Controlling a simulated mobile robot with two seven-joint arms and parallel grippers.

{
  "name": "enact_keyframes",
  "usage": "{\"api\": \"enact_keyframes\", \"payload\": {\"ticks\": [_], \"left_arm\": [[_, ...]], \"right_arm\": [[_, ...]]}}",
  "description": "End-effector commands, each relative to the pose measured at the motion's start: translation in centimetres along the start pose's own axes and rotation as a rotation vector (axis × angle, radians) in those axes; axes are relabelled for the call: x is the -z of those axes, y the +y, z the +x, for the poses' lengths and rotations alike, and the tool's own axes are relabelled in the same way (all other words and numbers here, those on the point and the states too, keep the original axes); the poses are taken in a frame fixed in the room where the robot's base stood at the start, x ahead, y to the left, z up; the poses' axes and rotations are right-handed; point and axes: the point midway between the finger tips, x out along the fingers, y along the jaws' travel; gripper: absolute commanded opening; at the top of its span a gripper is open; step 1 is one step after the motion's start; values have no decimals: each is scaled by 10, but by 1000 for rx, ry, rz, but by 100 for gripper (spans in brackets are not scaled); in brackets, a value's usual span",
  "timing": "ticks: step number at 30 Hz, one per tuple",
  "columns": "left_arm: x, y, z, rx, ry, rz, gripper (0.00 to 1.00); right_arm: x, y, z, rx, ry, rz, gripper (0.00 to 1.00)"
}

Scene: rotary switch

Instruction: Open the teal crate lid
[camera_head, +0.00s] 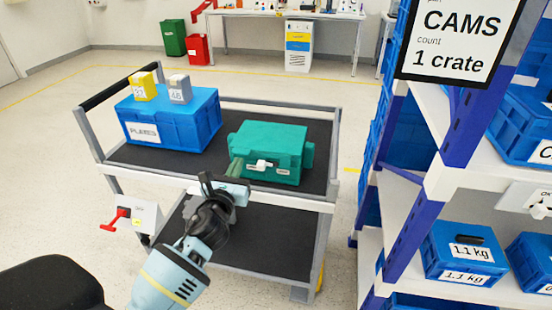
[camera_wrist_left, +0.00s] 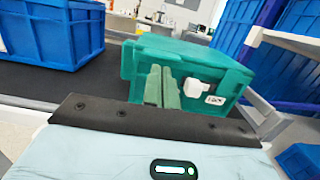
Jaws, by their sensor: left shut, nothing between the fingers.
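The teal crate (camera_head: 284,165) stands on the top shelf of the cart, with its lid (camera_head: 268,137) down on it. A white latch-like piece (camera_head: 262,164) and a small label sit on its front face. The crate also shows in the left wrist view (camera_wrist_left: 222,78), with the white piece (camera_wrist_left: 197,88) right of the fingers. My left gripper (camera_head: 236,168) is shut and empty, its greenish fingers close to the crate's front left corner. In the left wrist view the fingers (camera_wrist_left: 163,88) overlap the crate's front; I cannot tell whether they touch it. My right gripper is not in view.
A blue crate (camera_head: 172,128) with a yellow block (camera_head: 144,87) and a grey block (camera_head: 179,89) on top stands left on the cart (camera_head: 132,157). A blue-and-white rack (camera_head: 455,175) with blue crates stands close on the right. Bare shelf lies between the two cart crates.

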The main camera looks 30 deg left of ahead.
Motion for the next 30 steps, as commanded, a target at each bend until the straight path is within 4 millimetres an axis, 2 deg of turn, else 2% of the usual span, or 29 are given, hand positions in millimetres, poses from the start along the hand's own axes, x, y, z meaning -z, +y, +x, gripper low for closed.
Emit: {"api": "enact_keyframes", "payload": {"ticks": [30], "left_arm": [[3,0,26,0,0,1,0]], "right_arm": [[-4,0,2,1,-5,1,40]]}}
